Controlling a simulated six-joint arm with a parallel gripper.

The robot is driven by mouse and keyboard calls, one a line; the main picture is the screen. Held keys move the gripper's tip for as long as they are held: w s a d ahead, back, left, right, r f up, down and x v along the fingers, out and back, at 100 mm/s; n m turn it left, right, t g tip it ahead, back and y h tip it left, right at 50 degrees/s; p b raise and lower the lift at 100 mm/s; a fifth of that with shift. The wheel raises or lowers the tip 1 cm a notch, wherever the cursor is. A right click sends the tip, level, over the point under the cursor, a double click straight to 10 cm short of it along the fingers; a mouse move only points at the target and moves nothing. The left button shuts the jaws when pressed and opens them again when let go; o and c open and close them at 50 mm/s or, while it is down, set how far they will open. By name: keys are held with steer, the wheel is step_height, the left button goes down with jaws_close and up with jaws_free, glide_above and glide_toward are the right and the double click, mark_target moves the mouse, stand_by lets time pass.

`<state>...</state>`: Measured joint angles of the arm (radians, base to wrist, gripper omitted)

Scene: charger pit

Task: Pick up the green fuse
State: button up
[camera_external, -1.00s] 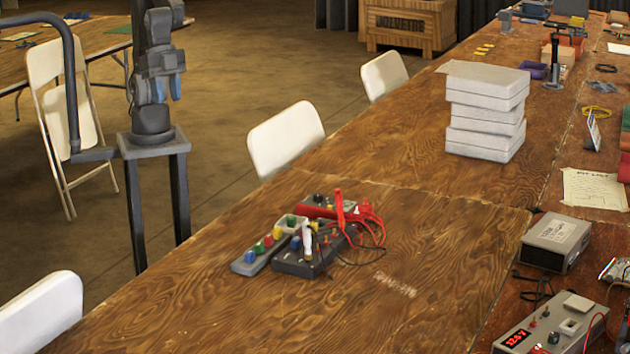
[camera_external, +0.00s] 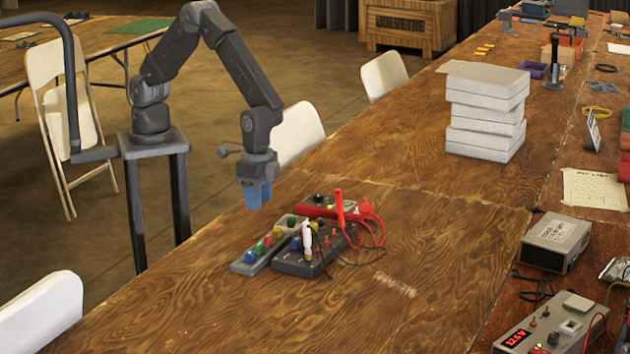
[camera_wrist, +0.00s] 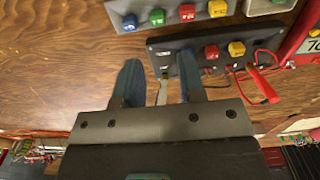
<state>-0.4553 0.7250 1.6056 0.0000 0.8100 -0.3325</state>
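A grey rack (camera_external: 246,267) on the table holds a row of small coloured fuses. The green fuse (camera_external: 260,248) sits between the blue and red ones; it also shows in the wrist view (camera_wrist: 156,17). Another green piece (camera_external: 291,221) is at the rack's far end.
Red and black leads (camera_external: 365,218) lie at the dark box, beside a red meter (camera_external: 318,205). A stack of white boxes (camera_external: 487,110) stands farther back. White chairs (camera_external: 297,130) line the table's left edge. The table front is clear.

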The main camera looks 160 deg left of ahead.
mark_target(259, 244)
step_height(259, 244, down, 11)
steer(key=shift+w+d+f, duration=0.15)
steer(key=shift+f, duration=0.05)
stand_by(0.4)
steer(key=shift+c, duration=0.4)
jaws_close()
